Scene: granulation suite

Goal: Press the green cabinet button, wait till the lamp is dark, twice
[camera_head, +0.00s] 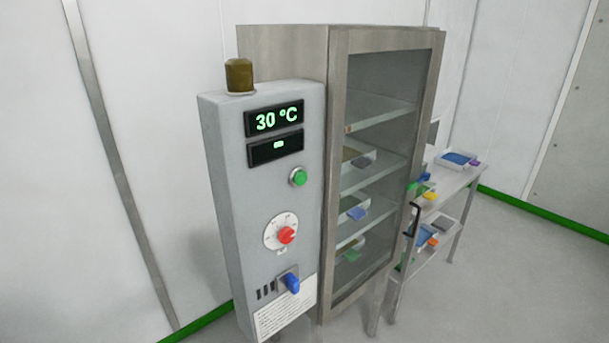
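The grey control box (225,150) is fixed to the left side of a steel cabinet (335,80). The green button (298,177) sits on its front, below two displays. The upper display (275,119) reads 30 °C in green. The lower display (276,148) shows one small green mark. The lamp (239,75) on top of the box is a dull amber-brown and looks dark. Neither of my grippers is in view.
A red knob (286,235) on a white dial and a blue switch (291,283) are below the button. The cabinet's glass door (385,120) is shut, with trays on shelves inside. A steel table (455,185) with trays stands at right. Floor at right is clear.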

